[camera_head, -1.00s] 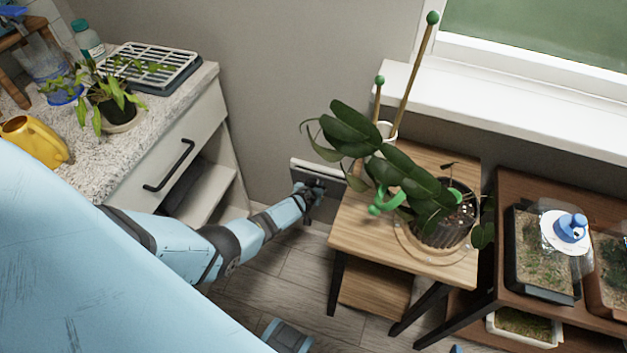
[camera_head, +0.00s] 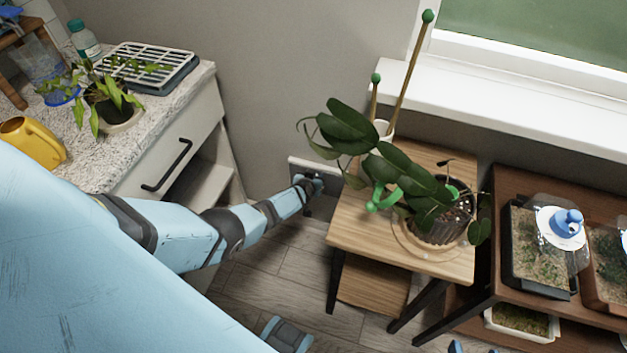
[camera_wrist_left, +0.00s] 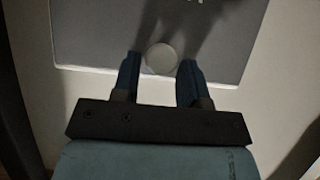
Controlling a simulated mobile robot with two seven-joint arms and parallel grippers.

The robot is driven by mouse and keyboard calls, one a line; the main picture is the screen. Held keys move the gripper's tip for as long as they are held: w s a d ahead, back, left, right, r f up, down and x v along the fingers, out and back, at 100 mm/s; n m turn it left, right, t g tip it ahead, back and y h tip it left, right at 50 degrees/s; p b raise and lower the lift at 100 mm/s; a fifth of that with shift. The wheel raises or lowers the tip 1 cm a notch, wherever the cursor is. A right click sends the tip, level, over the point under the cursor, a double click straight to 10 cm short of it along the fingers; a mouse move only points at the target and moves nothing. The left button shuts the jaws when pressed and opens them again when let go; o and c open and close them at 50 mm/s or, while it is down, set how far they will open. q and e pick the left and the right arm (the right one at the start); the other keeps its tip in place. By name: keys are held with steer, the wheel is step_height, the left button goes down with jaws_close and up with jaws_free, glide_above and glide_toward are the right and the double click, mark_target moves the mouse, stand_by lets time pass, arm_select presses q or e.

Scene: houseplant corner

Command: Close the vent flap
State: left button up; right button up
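The vent flap (camera_head: 333,183) is a grey panel in a white frame, low on the wall between the cabinet and the plant stand. In the left wrist view the grey flap (camera_wrist_left: 95,38) fills the top, with a pale round knob (camera_wrist_left: 160,58) near its lower edge. My left gripper (camera_head: 316,178) is at the flap and hides part of it. In the wrist view its two fingers (camera_wrist_left: 160,66) are parted, one on each side of the knob, with small gaps visible. I cannot tell the flap's exact angle.
A wooden plant stand (camera_head: 350,232) with a leafy potted plant (camera_head: 440,220) is close right of the flap. The cabinet drawer (camera_head: 150,165) is on the left. A brown shelf (camera_head: 495,240) with trays stands at right. Bare floor lies below.

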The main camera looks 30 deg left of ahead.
arm_select(q)
steer(key=shift+o, duration=0.5)
steer(key=shift+w+d+r, duration=0.1)
steer(key=shift+w+d, duration=0.05)
arm_select(e)
steer(key=shift+r, duration=0.1)
arm_select(q)
steer(key=p+v, duration=1.1)
steer(key=v, duration=0.3)
arm_select(e)
steer(key=r, duration=0.3)
steer(key=s+d+r, duration=0.1)
steer(key=r, duration=0.1)
steer(key=shift+r, duration=0.1)
steer(key=shift+a+r, duration=0.1)
